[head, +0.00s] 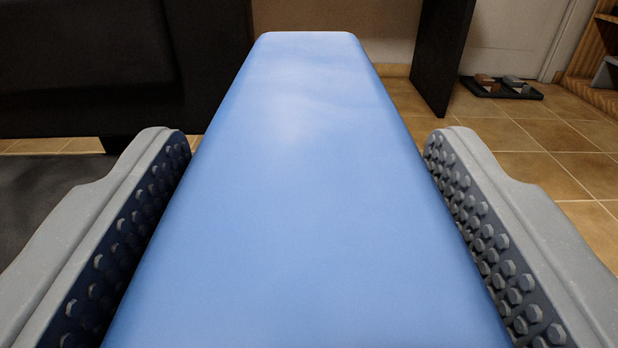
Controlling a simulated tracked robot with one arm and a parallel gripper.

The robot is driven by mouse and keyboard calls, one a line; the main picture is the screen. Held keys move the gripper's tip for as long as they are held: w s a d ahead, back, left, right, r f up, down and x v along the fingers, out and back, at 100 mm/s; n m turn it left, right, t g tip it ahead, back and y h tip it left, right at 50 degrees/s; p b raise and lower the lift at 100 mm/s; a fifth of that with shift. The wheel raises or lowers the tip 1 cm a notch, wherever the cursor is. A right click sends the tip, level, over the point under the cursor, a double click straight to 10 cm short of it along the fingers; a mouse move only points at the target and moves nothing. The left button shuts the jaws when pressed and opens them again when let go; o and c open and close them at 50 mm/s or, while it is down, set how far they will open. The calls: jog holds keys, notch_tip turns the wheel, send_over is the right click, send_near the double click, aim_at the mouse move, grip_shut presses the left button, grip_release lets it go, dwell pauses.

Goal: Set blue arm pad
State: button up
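The blue arm pad (305,220) is long and smooth with rounded far corners. It fills the middle of the head view and runs away from me, its near end cut off by the bottom edge. My gripper (308,140) has one grey finger along each long side of the pad. The studded inner faces lie against or very close to the pad's sides, and the gripper looks shut on it. The pad's underside and the lower contact with the fingers are hidden.
A dark piece of furniture (90,70) stands at the left. A dark upright panel (440,55) stands beyond the pad, right of centre. A black tray (502,88) with small items lies on the tiled floor (560,150). A wooden shelf (590,60) is at the far right.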

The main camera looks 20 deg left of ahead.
notch_tip(320, 180, up, 7)
jog(key=p, duration=0.4)
jog(key=shift+w, duration=0.1)
jog(key=o, duration=1.4)
jog(key=shift+f, duration=0.15)
jog(key=shift+s+d, duration=0.15)
jog(key=shift+s, duration=0.1)
jog(key=p+v, duration=0.2)
jog(key=v, duration=1.1)
jog(key=shift+s+p, duration=0.2)
jog(key=shift+p, duration=0.2)
